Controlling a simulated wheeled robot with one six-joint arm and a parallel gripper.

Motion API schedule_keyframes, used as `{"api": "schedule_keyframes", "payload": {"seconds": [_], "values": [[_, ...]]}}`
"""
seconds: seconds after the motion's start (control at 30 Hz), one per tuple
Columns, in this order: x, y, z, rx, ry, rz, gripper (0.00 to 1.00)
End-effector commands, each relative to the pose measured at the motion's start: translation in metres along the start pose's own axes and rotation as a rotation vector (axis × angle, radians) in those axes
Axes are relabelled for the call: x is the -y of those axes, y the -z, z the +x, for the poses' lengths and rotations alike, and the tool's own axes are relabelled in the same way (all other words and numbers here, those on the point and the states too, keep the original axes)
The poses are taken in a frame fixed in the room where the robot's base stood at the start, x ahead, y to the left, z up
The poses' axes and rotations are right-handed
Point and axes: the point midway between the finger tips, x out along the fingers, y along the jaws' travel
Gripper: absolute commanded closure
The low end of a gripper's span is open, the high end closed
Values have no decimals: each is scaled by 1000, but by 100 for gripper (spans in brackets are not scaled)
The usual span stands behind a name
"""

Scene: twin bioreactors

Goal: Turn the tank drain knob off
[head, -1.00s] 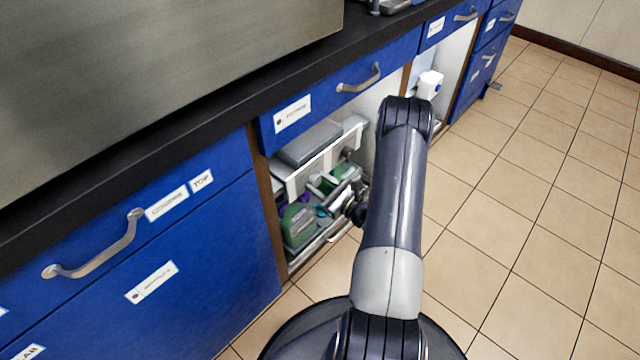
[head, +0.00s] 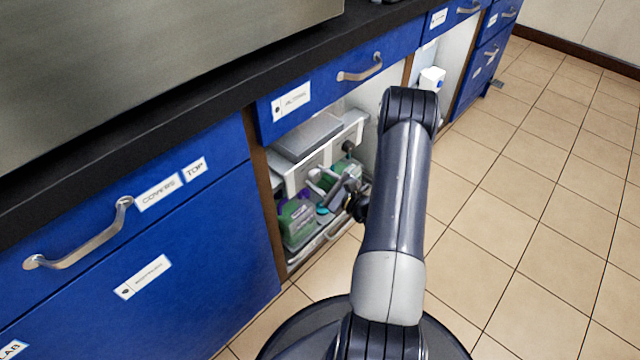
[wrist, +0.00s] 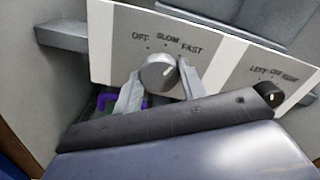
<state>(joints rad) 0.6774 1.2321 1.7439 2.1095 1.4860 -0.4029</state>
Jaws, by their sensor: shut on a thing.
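In the wrist view a round grey knob (wrist: 158,72) sits on a white panel (wrist: 115,45) under the marks OFF, SLOW and FAST. A small light mark on the knob faces the FAST side. My gripper (wrist: 160,84) is shut on this knob, one finger on each side. A second, dark knob (wrist: 269,93) sits to the right, under LEFT, OFF and a third, unclear mark. No label naming the tank drain is readable. In the head view my gripper (head: 322,181) reaches into the open cabinet at the panel, and the held knob is mostly hidden.
Green-and-purple bottles (head: 297,222) stand below the panel on the cabinet floor. A grey box-like body (head: 308,138) is behind the panel. Blue drawers (head: 150,230) and a black countertop (head: 215,125) border the opening. Tiled floor (head: 520,200) is clear to the right.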

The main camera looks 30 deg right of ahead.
Motion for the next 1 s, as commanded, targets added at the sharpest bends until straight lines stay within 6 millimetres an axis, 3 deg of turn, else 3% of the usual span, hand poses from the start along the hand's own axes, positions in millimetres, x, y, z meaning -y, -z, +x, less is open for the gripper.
{"api": "schedule_keyframes", "payload": {"seconds": [1.0], "values": [[-1,0,-1,-2,-3,-947,84]]}}
